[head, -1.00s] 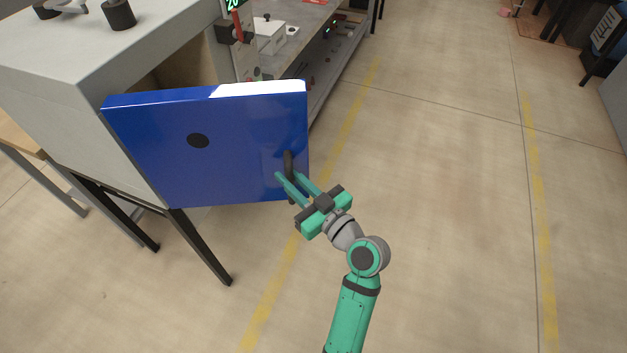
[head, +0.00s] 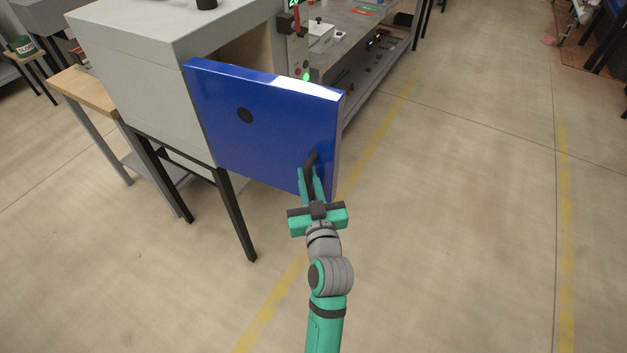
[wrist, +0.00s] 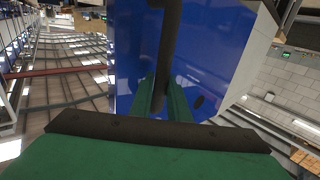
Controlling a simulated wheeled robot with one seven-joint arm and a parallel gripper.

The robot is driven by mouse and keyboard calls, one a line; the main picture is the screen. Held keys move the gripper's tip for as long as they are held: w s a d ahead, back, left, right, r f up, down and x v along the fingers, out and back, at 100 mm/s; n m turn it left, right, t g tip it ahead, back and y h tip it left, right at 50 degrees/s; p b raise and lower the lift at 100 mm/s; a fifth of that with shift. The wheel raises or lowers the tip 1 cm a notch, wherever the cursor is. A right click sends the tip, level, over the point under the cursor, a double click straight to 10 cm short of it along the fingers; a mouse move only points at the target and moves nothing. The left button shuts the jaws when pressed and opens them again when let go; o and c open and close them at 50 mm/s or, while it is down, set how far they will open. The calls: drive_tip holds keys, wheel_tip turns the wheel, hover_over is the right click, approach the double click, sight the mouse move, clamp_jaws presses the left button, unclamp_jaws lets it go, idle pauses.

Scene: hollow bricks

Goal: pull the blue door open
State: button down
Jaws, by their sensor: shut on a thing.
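The blue door (head: 262,125) stands swung out from the grey cabinet (head: 140,85), hinged on its left side, with part of the cabinet's inside showing above it. A dark bar handle (head: 313,160) is near the door's free right edge. My gripper (head: 311,182) is shut on the handle, its green fingers on either side of the bar. In the wrist view the dark handle (wrist: 169,45) runs between the two fingertips (wrist: 163,92), with the blue door (wrist: 213,45) behind it. The exact finger contact is partly hidden.
The cabinet stands on dark legs (head: 235,215). A wooden-topped bench (head: 85,88) is at its left. A grey workbench with shelves (head: 375,55) lies behind the door. The floor (head: 460,220) to the right is clear, with yellow lines.

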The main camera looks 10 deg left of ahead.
drive_tip(key=shift+s+a, duration=0.2)
drive_tip(key=shift+a, duration=0.15)
drive_tip(key=c, duration=1.7)
unclamp_jaws()
drive_tip(key=shift+d, duration=0.15)
drive_tip(key=shift+s+d, duration=0.25)
drive_tip(key=shift+s, duration=0.1)
drive_tip(key=v, duration=1)
drive_tip(key=shift+a, duration=0.1)
drive_tip(key=shift+s+a, duration=0.1)
drive_tip(key=shift+a, duration=0.05)
